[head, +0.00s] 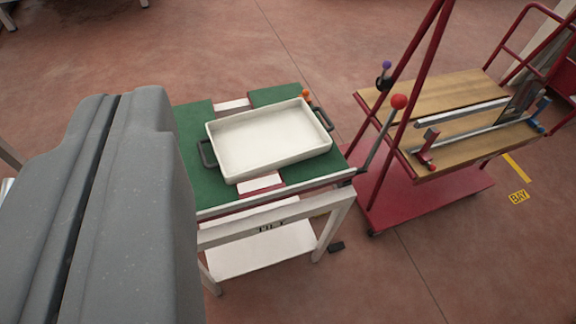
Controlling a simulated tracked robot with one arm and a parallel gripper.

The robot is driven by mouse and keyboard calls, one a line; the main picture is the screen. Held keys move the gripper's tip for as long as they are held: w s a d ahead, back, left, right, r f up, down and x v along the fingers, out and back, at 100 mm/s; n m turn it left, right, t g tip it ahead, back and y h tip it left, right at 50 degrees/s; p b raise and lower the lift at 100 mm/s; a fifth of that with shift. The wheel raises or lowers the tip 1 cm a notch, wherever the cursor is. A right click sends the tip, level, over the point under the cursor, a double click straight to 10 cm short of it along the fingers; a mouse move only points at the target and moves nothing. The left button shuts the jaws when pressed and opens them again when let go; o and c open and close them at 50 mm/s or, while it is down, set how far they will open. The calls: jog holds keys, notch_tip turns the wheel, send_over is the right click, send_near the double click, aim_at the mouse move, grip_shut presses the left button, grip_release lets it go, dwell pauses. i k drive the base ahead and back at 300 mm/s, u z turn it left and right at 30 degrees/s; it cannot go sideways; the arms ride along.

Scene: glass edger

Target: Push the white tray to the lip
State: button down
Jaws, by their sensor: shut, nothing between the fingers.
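The white tray (268,140) is a shallow rectangular pan with a dark handle at each short end. It lies flat and looks empty on a green-topped table (192,160), set slightly askew to it. The lip (275,194) appears to be the pale rail along the table's near edge; a strip of green top shows between it and the tray. My gripper (118,98) fills the left of the head view as a large grey shape, its two halves together along a dark seam. It is shut and empty, and appears left of the tray, apart from it in the picture.
A red cart (425,205) with a wooden deck (450,90) and clamps stands to the right. A lever with a red ball (399,101) rises between table and cart. An orange knob (306,95) sits behind the tray. Open floor (210,50) lies beyond the table.

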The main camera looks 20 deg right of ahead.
aim_at(250, 144)
jog(key=u, duration=0.1)
jog(key=i, duration=0.9)
jog(key=z, duration=0.05)
